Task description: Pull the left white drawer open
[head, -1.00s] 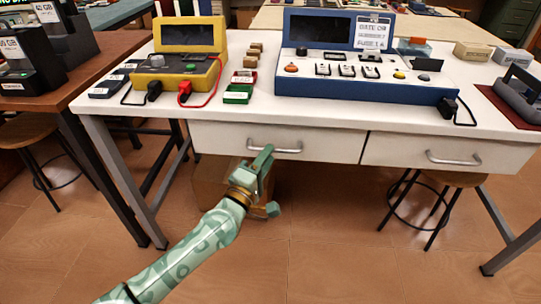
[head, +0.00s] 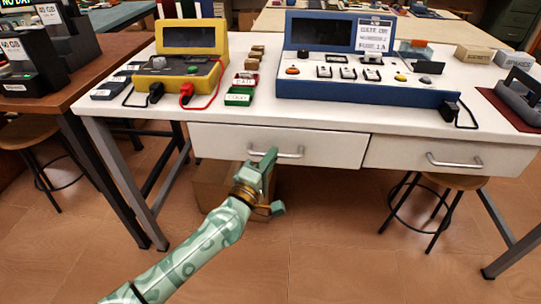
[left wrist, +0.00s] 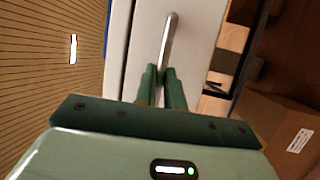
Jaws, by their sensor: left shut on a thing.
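The left white drawer (head: 330,148) is under the white bench top and has a curved metal handle (head: 291,153). It looks closed or nearly so; I cannot tell if a small gap has opened. My left gripper (head: 264,160) is at the left part of this handle, shut on it. In the left wrist view, the handle (left wrist: 170,38) runs up from between the green fingers (left wrist: 162,80), against the white drawer front (left wrist: 146,45). The fingertips partly hide the grip. My right gripper is not in view.
The right white drawer (head: 405,153) is beside it, shut. On the bench (head: 262,115) are a yellow device (head: 185,75), a blue console (head: 365,90) and small boxes. A cardboard box (head: 212,185) is below the left drawer. A stool (head: 440,195) stands under the right drawer.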

